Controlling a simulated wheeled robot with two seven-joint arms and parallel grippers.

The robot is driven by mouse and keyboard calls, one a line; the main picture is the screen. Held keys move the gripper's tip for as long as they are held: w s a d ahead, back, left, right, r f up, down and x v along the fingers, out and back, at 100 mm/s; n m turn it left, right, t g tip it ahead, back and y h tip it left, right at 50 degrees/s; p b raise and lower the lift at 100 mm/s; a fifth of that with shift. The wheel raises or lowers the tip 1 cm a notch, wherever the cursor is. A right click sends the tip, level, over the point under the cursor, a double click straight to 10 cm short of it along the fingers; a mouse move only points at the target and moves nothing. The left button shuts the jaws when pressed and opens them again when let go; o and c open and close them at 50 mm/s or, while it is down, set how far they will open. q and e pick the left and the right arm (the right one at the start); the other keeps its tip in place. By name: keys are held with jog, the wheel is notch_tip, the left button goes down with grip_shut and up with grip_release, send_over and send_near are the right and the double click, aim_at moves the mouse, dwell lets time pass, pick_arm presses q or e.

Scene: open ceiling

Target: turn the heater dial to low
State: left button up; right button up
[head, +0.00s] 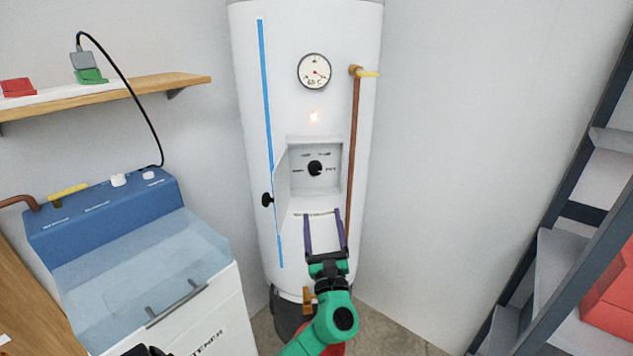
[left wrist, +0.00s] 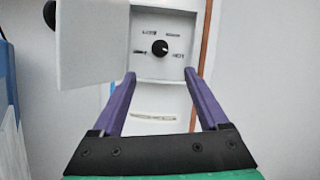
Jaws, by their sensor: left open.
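The heater (head: 345,120) is a tall white cylinder. Its control recess is open, with the small cover door (head: 281,182) swung out to the left. The black dial (head: 315,168) sits inside the recess with labels around it; it also shows in the left wrist view (left wrist: 160,47), where "HOT" reads at its right and the other labels are blurred. My left gripper (head: 324,213) is open and empty, in front of the heater and below the dial in the picture. Its purple fingers (left wrist: 161,80) point towards the recess, apart from the dial. My right gripper cannot be made out.
A blue-topped softener (head: 105,210) stands left, a dark shelf rack (head: 560,215) right.

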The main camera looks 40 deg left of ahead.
aim_at(316, 173)
pick_arm(q)
jog(key=p+x, duration=0.1)
jog(key=x, duration=0.3)
jog(key=p+x, duration=0.1)
jog(key=x, duration=0.4)
jog(key=p+x, duration=0.1)
jog(key=x, duration=0.3)
jog(key=shift+w+a+f, duration=0.1)
jog(key=shift+w+a, duration=0.2)
jog(key=shift+w, duration=0.1)
grip_shut()
